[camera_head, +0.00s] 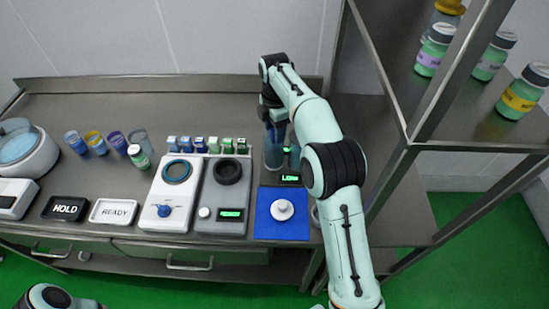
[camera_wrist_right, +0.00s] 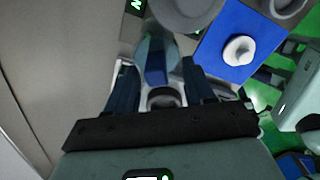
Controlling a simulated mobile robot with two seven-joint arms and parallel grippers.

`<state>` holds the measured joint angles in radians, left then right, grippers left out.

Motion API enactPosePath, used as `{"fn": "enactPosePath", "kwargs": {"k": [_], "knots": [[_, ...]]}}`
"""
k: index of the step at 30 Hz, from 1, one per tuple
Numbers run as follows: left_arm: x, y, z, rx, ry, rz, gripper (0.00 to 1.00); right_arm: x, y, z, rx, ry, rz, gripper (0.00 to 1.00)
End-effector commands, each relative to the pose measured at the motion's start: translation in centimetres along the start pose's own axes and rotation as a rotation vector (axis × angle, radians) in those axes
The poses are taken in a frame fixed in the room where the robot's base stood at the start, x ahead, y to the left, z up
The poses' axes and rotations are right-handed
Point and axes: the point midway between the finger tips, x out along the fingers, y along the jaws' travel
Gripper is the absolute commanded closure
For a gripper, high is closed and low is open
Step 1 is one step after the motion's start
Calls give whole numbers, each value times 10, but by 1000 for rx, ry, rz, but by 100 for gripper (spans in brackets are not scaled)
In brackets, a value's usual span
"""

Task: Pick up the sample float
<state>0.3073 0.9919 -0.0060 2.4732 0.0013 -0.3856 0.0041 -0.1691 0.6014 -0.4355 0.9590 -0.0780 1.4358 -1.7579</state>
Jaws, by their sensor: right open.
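My right gripper (camera_head: 274,127) points down over a clear cylinder (camera_head: 273,156) at the back of the bench, by a small green-lit display. In the right wrist view its dark blue fingers (camera_wrist_right: 160,82) are apart. A blue piece (camera_wrist_right: 155,66) shows between them, at the clear cylinder (camera_wrist_right: 152,45); I cannot tell whether it touches the fingers. It may be the sample float, but I cannot tell for certain. A white round piece with a knob (camera_head: 282,209) lies on a blue mat (camera_head: 268,229), apart from the gripper. My left gripper is out of view.
A grey device (camera_head: 218,197) and a white device with a blue knob (camera_head: 165,201) stand left of the mat. Several small vials line the back. A metal shelf post (camera_head: 425,110) rises close to my right arm.

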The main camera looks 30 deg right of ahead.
Motion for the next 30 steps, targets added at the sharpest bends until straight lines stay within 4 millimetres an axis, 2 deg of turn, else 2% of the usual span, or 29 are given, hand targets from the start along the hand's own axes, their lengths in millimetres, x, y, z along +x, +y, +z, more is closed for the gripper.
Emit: {"fn": "enactPosePath", "kwargs": {"k": [4,5,9,10,22,26,30], "knots": [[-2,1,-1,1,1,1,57,-2,1,0,-1,0,3,47],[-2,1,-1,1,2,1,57,-2,1,0,-1,0,3,50],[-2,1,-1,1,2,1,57,-3,1,0,0,0,3,96],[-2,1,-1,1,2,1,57,-3,1,0,0,0,3,100],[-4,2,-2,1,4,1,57,-8,1,0,0,0,4,100],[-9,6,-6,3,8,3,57,-21,2,0,0,0,5,100],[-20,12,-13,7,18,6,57,-46,3,0,0,0,8,100]]}}
